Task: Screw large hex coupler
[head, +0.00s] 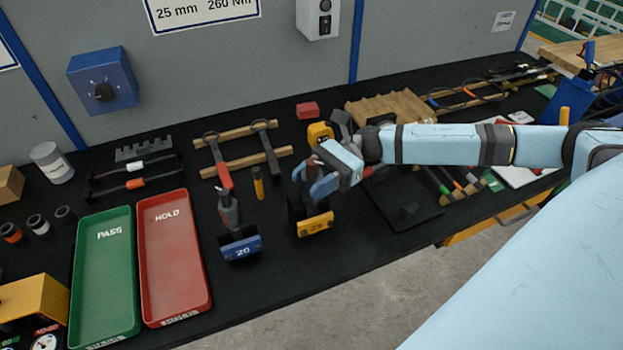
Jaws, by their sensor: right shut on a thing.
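My right gripper (314,181) comes in from the right and hangs just above a yellow-fronted stand (316,224). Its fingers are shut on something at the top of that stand. The held thing is mostly hidden by the fingers, so I cannot tell its shape or whether it is a hex coupler. A blue-fronted stand marked 20 (241,247) stands to the left, with a grey and red piece (226,194) upright in it. Several short dark cylinders (38,225), one with an orange band, stand at the far left. My left gripper is out of view.
A green PASS tray (103,270) and a red HOLD tray (170,250) lie empty at the left. Behind are a wooden rack (246,160) and a yellow marker-like piece (258,182). Black mat is bare in front of the trays' right side.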

